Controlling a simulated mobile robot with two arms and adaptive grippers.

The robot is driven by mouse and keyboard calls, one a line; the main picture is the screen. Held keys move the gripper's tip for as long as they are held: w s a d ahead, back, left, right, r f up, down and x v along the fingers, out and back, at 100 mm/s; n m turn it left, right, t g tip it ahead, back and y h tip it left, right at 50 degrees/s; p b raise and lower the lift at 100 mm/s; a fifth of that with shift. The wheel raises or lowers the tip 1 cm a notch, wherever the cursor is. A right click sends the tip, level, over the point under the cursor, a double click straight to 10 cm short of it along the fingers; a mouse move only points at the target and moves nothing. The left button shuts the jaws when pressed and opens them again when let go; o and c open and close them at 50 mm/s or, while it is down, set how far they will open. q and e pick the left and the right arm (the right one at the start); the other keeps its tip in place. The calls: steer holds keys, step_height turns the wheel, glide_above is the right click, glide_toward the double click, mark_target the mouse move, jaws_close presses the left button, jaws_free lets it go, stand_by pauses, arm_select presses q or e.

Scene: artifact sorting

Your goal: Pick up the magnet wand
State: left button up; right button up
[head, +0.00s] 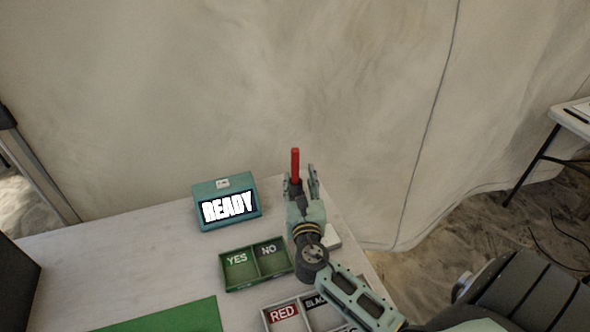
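The magnet wand (295,163) is a red upright stick in the head view, near the back right of the table. My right gripper (301,181) reaches toward it from the front. Its two fingers are apart, with the wand appearing between them, nearer the left finger. A gap shows between the wand and the right finger. The wand's lower end is hidden by the gripper, so I cannot tell what it rests on or whether a finger touches it. My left gripper is not in view.
A teal box with a READY screen (229,208) stands left of my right arm. A green YES/NO tray (256,284) and a white tray with RED and BLACK labels (269,319) lie nearer. A green mat (190,318) is at front left. The table's (110,255) left middle is clear.

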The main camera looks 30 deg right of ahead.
mark_target(295, 170)
steer(key=x, duration=0.4)
steer(key=shift+w+a+r, duration=0.2)
steer(key=shift+a+r, duration=0.1)
steer(key=shift+w+d, duration=0.2)
steer(key=shift+w, duration=0.15)
steer(key=c, duration=0.3)
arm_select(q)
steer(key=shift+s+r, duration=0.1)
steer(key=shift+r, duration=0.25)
arm_select(e)
jaws_close()
